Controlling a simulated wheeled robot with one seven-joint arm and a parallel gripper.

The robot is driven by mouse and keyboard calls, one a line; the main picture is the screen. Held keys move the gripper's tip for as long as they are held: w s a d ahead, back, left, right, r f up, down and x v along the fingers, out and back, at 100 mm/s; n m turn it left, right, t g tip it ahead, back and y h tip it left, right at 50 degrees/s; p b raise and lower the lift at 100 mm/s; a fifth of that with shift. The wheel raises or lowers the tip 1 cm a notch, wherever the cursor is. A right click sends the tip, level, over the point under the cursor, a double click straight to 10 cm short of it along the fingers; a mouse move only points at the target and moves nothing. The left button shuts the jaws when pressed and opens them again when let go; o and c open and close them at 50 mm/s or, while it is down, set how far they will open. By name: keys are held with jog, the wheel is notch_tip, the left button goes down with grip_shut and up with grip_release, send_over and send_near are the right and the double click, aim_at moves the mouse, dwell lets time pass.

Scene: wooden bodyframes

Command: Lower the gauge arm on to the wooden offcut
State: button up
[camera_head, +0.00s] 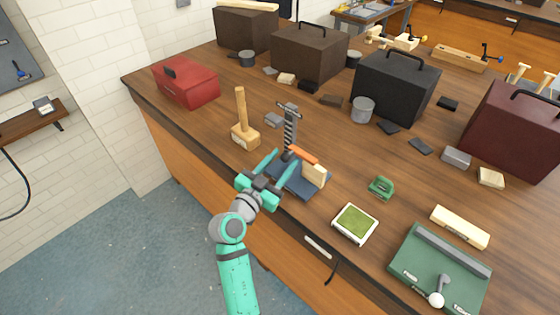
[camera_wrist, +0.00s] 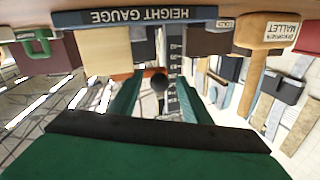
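The height gauge stands on a dark blue base (camera_head: 287,181) with an upright toothed grey column (camera_head: 290,125). Its orange gauge arm (camera_head: 303,154) reaches right from the column, close above the pale wooden offcut (camera_head: 315,174) on the base. I cannot tell whether arm and offcut touch. My gripper (camera_head: 273,171) is at the near left of the gauge, its teal fingers apart. The wrist view is upside down; there the fingers (camera_wrist: 157,98) lie either side of a round black knob (camera_wrist: 158,82), with the offcut (camera_wrist: 105,52) and a bit of orange arm (camera_wrist: 124,76) beside it.
A wooden mallet (camera_head: 241,125) stands left of the gauge. A green stapler-like item (camera_head: 381,187) and a green-topped pad (camera_head: 355,223) lie to the right. A red box (camera_head: 186,83) and dark cases (camera_head: 308,53) stand farther back. The bench edge is close in front.

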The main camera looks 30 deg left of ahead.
jog(key=s, duration=1)
jog(key=shift+s+a, duration=0.2)
jog(key=shift+s, duration=0.2)
